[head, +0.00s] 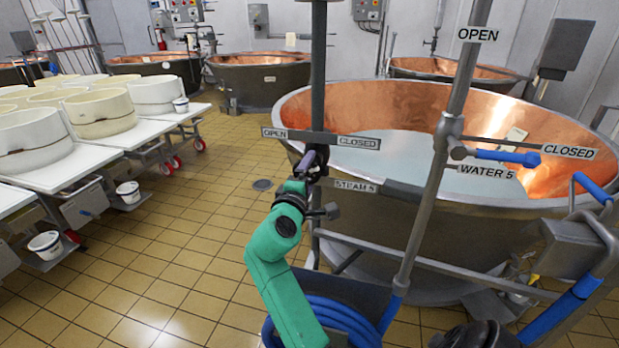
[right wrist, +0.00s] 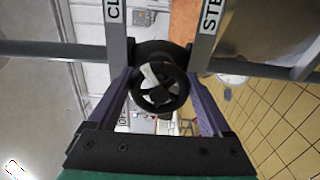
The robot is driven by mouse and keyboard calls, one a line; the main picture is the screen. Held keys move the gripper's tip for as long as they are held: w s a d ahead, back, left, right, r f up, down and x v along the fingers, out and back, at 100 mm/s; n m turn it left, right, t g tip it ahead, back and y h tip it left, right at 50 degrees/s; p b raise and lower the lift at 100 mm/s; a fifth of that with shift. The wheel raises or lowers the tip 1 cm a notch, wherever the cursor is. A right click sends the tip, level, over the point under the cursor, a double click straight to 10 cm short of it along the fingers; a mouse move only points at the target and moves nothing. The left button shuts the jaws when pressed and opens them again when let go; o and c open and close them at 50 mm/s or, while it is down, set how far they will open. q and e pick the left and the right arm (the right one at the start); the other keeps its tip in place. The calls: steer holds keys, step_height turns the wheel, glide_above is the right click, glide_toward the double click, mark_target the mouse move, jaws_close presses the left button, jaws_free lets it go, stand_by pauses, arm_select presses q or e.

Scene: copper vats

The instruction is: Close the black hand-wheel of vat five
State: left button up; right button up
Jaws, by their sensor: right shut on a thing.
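The black hand-wheel (right wrist: 160,88) shows in the right wrist view as a spoked ring between my two purple fingers. In the head view it is mostly hidden behind my right gripper (head: 314,163), which is at the steam post in front of the copper vat (head: 420,115). My right gripper (right wrist: 160,82) is shut on the wheel, with one finger on each side of its rim. An OPEN and CLOSED plate (head: 320,138) sits just above the wheel, and a STEAM 5 label (head: 355,186) is below right. My left gripper is not in view.
A slanted pipe to the right carries a blue-handled WATER 5 valve (head: 505,156). A coiled blue hose (head: 345,320) hangs low in front. White tables with tubs (head: 100,112) stand left. Tiled floor (head: 190,235) between them is clear.

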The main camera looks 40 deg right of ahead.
steer(key=shift+f, duration=0.15)
stand_by(0.3)
steer(key=o, duration=1.2)
steer(key=shift+c, duration=0.2)
